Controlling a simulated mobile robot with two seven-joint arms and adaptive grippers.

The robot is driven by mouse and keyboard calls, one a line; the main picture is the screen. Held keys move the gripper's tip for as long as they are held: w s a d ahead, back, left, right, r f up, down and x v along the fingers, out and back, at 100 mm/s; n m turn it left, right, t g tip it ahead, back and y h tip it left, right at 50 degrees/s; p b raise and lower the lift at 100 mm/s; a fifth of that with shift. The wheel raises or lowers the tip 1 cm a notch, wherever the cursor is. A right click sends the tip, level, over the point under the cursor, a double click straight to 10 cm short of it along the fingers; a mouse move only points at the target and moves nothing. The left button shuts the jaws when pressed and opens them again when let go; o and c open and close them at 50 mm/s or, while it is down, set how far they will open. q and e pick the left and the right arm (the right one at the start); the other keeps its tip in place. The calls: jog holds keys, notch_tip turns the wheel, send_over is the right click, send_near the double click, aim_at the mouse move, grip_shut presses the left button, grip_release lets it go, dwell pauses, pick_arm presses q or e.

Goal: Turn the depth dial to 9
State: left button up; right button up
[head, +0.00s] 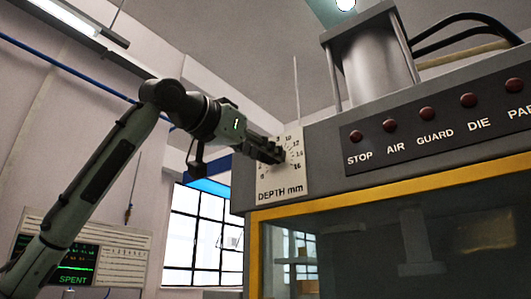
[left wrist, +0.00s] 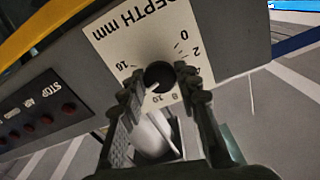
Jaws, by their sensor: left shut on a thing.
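The white dial plate (head: 292,184) marked "DEPTH mm" is on the grey front of the machine, left of the row of lamps. The plate (left wrist: 110,42) shows upside down in the left wrist view, with 0, 2 and 16 readable. My left gripper (head: 268,152) reaches in front of the plate, its fingers shut on the dark round depth dial (left wrist: 158,74). In the left wrist view, the fingers of the gripper (left wrist: 160,86) lie on both sides of the dial. A pale pointer line shows at the dial, but its exact reading is unclear. My right gripper is not in view.
A dark panel (head: 440,120) with several red lamps labelled STOP, AIR, GUARD and DIE runs to the right. Below is a yellow-framed window (head: 400,194). A metal cylinder (head: 376,68) stands on top. A board with a "SPENT" screen (head: 72,262) hangs at lower left.

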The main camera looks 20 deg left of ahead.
pick_arm(q)
jog(key=shift+n+b, duration=1.25)
jog(key=shift+n, duration=4.45)
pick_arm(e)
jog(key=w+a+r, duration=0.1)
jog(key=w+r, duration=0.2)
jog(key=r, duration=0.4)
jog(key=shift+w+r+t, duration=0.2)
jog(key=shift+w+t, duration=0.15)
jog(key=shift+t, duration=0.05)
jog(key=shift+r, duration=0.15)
pick_arm(q)
jog(key=o, duration=1.2)
jog(key=shift+c, duration=0.2)
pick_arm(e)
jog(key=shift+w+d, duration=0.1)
